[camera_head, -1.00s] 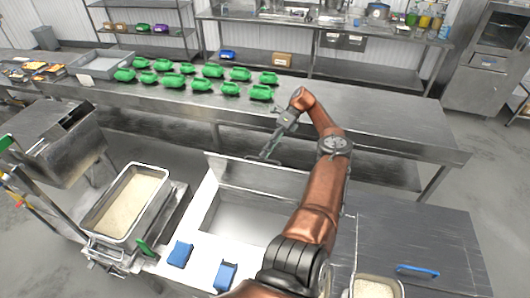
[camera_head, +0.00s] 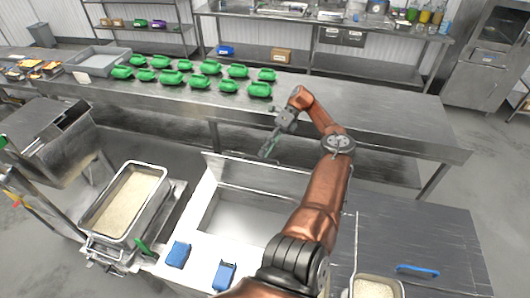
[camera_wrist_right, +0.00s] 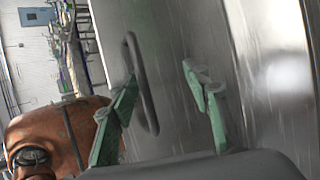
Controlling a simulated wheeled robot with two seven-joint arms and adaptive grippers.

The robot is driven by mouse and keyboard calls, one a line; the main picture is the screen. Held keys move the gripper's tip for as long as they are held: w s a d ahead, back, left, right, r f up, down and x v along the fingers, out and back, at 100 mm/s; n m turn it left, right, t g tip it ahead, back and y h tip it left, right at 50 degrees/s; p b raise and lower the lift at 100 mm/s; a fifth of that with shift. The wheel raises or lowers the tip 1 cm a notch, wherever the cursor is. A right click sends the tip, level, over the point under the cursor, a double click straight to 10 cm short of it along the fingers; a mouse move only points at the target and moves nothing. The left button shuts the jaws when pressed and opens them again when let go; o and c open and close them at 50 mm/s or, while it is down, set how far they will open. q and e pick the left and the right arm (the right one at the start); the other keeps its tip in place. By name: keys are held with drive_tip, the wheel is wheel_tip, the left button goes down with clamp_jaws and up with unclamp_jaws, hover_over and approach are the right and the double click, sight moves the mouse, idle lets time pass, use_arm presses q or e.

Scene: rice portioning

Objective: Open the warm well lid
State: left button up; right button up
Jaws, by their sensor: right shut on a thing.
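The warm well (camera_head: 202,212) is a pale box with a bare metal interior in the head view. Its metal lid (camera_head: 236,169) stands raised along the well's far side, so the well is open to view. My right gripper (camera_head: 267,151) is at the lid's upper edge, its arm reaching over the well from the front. In the right wrist view, the green-fingered gripper (camera_wrist_right: 165,88) is shut on the dark lid handle (camera_wrist_right: 147,98); the left finger lies against it, and the exact contact of the other is unclear. The lid's brushed metal (camera_wrist_right: 180,120) fills much of this view. My left gripper is not in view.
A rice pan (camera_head: 160,172) stands left of the well. Two blue items (camera_head: 178,254) lie on its front ledge. A dark counter (camera_head: 425,235) with a blue handle (camera_head: 418,270) is at right. Several green containers (camera_head: 200,82) stand on the long table behind.

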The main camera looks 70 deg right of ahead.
wheel_tip(320, 180, up, 10)
idle(0.6)
wheel_tip(320, 180, down, 8)
drive_tip(key=shift+d, duration=0.15)
idle(0.5)
drive_tip(key=shift+w, duration=0.1)
